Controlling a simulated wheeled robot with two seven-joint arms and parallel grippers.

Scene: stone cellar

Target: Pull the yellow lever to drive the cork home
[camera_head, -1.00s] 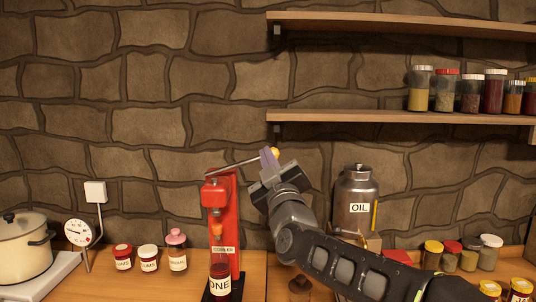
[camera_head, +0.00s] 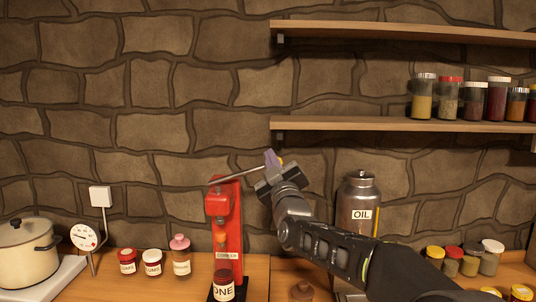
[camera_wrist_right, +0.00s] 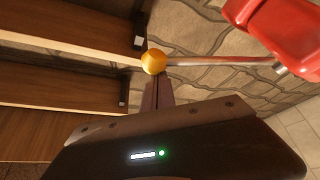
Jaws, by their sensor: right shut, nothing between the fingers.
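A red corker (camera_head: 233,240) stands on the counter with a dark bottle labelled "ONE" (camera_head: 223,291) under its head. A small orange-brown piece (camera_head: 220,238) shows above the bottle neck; I cannot tell if it is the cork. The corker's grey lever (camera_head: 240,175) slopes up to the right. Its yellow knob (camera_wrist_right: 153,61) shows plainly in the right wrist view, at the fingertips. My right gripper (camera_head: 271,158) is shut and empty, its fingers up against or just beside the knob; contact is unclear. In the head view the fingers mostly hide the knob. My left gripper is out of view.
An oil can (camera_head: 357,205) stands behind my right arm. Small jars (camera_head: 152,263) and a dial gauge (camera_head: 84,237) sit left of the corker, with a pot (camera_head: 27,255) further left. A lower shelf (camera_head: 400,124) with jars hangs above right.

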